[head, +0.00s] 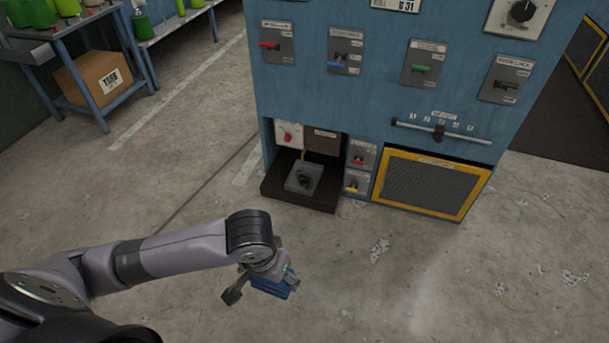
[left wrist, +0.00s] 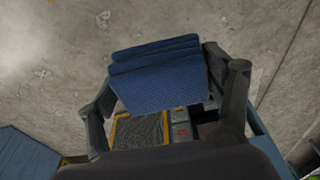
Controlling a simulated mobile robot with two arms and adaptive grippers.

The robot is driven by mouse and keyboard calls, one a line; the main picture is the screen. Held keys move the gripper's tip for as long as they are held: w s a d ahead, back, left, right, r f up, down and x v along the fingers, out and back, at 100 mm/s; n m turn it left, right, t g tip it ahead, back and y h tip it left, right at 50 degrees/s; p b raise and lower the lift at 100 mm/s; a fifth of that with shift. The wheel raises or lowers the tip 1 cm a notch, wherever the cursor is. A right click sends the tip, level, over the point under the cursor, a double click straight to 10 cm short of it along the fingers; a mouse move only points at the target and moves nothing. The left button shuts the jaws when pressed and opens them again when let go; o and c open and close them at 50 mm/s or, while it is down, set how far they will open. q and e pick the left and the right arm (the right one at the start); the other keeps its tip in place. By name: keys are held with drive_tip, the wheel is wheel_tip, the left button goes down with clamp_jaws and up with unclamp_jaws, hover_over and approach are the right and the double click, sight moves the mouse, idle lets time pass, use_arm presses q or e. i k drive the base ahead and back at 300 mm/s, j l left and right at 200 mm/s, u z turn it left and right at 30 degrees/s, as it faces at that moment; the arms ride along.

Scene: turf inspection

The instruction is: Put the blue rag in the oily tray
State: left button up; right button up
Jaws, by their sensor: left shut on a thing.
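The folded blue rag (head: 272,287) is held in my left gripper (head: 262,283), above the concrete floor in front of the blue cabinet. In the left wrist view the blue rag (left wrist: 160,82) lies between the two fingers of my left gripper (left wrist: 163,75), which is shut on it. A dark, shallow tray (head: 320,203) juts out from the cabinet's lower left opening; I cannot tell whether it is oily. A grey block with a black knob stands on it. The rag is apart from this tray, nearer to me. My right gripper is not in view.
The blue cabinet (head: 390,95) has several switches and a slider on its front. A yellow-framed grille (head: 430,183) is at its lower right. A metal table (head: 75,45) with a cardboard box (head: 100,80) stands at the far left. The floor before the cabinet is clear.

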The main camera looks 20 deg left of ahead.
sight(302, 185)
drive_tip(key=i+j+z, duration=0.1)
drive_tip(key=i+j, duration=0.35)
drive_tip(key=i+j+z, duration=0.1)
drive_tip(key=i+j, duration=0.35)
drive_tip(key=j, duration=0.15)
drive_tip(key=i+j+z, duration=0.1)
drive_tip(key=i+j, duration=0.3)
drive_tip(key=j, duration=0.15)
